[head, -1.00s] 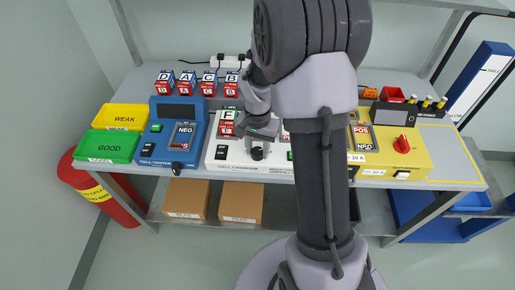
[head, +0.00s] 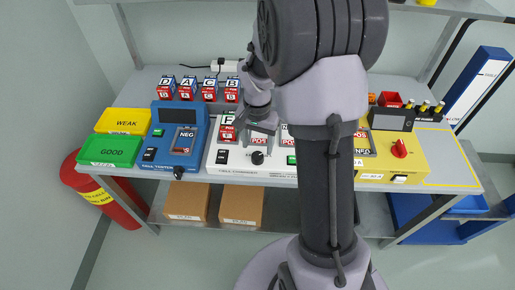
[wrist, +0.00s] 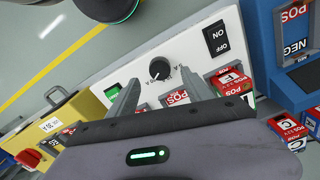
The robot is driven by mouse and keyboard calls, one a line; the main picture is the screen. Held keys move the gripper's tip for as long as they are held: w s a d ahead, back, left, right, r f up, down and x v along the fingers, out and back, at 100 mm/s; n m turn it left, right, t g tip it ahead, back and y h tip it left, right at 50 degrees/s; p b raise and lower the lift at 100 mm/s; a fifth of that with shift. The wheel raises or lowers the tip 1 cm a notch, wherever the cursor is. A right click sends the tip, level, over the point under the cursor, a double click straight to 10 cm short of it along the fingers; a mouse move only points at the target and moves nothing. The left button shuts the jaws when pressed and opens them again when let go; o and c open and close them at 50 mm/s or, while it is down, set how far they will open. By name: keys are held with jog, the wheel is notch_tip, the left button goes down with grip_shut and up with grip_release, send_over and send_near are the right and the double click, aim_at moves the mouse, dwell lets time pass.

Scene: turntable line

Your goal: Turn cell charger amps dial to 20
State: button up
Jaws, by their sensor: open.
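The cell charger (head: 233,159) is a white box on the bench, with a round black dial (head: 257,158) on its front panel. In the wrist view the dial (wrist: 159,69) has a light pointer mark and an "A" beneath it; the scale marks around it are too small to read. My gripper (head: 263,128) is over the charger, just behind and above the dial. In the wrist view my gripper (wrist: 157,73) is open, its two fingers apart on either side of the dial in the picture, with nothing between them. It appears clear of the dial.
A black on/off switch (wrist: 216,37), a green switch (wrist: 112,92) and a red cell marked F (wrist: 230,80) are on the charger near the dial. The blue cell tester (head: 159,153) is to the left, a yellow unit (head: 414,166) to the right. My arm hides part of the bench.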

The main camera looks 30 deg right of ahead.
aim_at(258, 155)
notch_tip(258, 155, up, 12)
jog(key=p, duration=0.3)
jog(key=shift+r+p, duration=0.25)
jog(key=shift+p, duration=0.15)
